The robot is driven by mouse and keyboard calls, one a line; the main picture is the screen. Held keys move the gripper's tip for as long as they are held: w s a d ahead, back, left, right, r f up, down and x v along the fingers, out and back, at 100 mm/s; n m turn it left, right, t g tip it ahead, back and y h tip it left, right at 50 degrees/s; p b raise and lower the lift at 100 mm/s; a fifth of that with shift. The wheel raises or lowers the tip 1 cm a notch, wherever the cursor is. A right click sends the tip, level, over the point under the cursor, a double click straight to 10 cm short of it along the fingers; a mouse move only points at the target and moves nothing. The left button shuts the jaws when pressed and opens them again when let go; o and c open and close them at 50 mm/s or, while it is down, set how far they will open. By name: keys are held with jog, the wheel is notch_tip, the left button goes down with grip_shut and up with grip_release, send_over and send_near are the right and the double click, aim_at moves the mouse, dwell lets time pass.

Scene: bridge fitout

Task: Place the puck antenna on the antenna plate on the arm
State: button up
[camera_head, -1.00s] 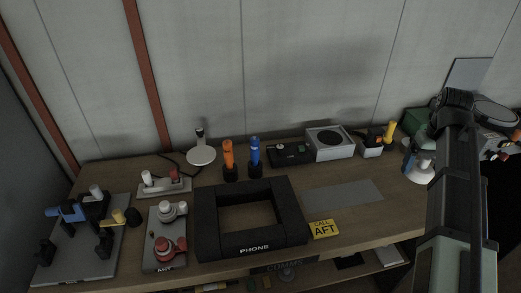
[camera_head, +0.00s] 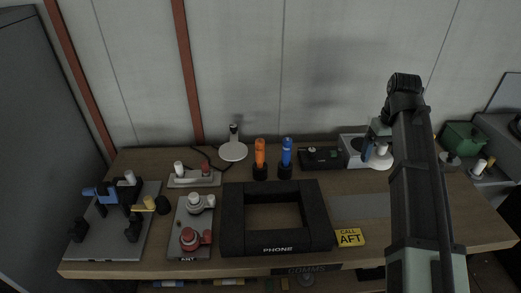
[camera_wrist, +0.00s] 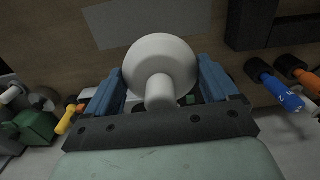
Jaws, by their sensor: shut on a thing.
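A white puck antenna (camera_head: 378,160), a round disc with a stem, is held by my gripper (camera_head: 378,137) over the back right of the table. In the wrist view the puck antenna (camera_wrist: 160,58) sits between the blue fingers of my gripper (camera_wrist: 161,76), with its stem toward the camera. A pale round plate (camera_head: 232,152) with a short dark-and-white post stands at the back of the table, well left of my gripper; it looks like the antenna plate, but I cannot be sure. A grey panel marked ANT (camera_head: 184,246) carries a white and a red fitting at the front left.
A black PHONE frame (camera_head: 232,235) lies at the middle. Orange (camera_head: 260,153) and blue (camera_head: 286,152) upright handles stand behind it. A black box (camera_head: 320,158) and a pale box (camera_head: 352,150) are near my gripper. A grey mat (camera_head: 362,206) is bare.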

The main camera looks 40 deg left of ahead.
jog(key=s+a+r+n, duration=0.1)
jog(key=s+a+n, duration=0.4)
jog(key=a, duration=1.2)
jog(key=n, duration=0.4)
send_near(234, 151)
jog(key=shift+a+f, duration=0.1)
jog(key=shift+f, duration=3)
jog(key=o, duration=0.9)
jog(key=shift+f, duration=0.1)
jog(key=shift+o, duration=0.2)
notch_tip(234, 151, up, 12)
